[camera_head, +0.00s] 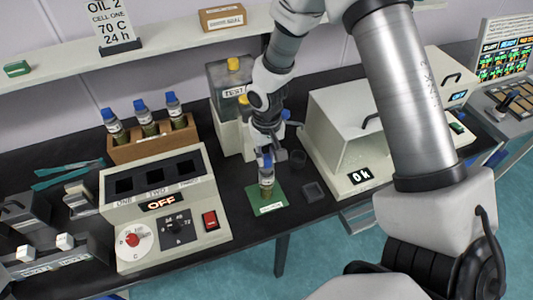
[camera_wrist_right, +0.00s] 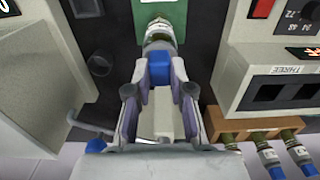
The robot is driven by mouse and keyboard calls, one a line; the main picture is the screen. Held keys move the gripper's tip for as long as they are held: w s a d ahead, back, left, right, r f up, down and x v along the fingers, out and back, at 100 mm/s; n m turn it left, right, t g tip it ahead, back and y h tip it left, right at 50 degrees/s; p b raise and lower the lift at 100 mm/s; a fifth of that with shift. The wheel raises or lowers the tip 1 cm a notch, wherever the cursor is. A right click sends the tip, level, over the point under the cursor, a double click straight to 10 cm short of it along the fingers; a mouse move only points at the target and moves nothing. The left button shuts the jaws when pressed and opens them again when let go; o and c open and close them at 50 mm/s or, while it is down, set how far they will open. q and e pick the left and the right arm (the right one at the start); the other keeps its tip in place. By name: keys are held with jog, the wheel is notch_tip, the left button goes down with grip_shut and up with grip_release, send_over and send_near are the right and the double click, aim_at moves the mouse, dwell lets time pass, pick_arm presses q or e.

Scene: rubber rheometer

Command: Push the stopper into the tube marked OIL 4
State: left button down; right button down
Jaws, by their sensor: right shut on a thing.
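A small tube (camera_head: 266,182) with amber contents and a white label stands upright on a green mat (camera_head: 258,209) on the black bench. Its marking is too small to read. A blue stopper (camera_head: 265,160) is at the tube's top. My right gripper (camera_head: 267,150) comes down from above, its fingers around the stopper. In the right wrist view my gripper (camera_wrist_right: 160,105) is shut on the blue stopper (camera_wrist_right: 159,70), with the tube (camera_wrist_right: 160,35) lined up beyond it. How deep the stopper sits in the tube cannot be told. My left gripper is not in view.
A heater block (camera_head: 165,210) reading OFF and a wooden rack (camera_head: 150,148) with three blue-topped tubes stand left. A white cabinet (camera_head: 335,140) reading OK stands right. An OIL 2 card (camera_head: 113,28) stands on the shelf.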

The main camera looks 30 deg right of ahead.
jog(key=shift+f+b, duration=0.6)
jog(key=shift+f, duration=0.35)
jog(key=shift+f, duration=0.1)
jog(key=c, duration=0.9)
grip_release()
jog(key=shift+c, duration=0.2)
notch_tip(320, 180, up, 6)
jog(key=p, duration=0.5)
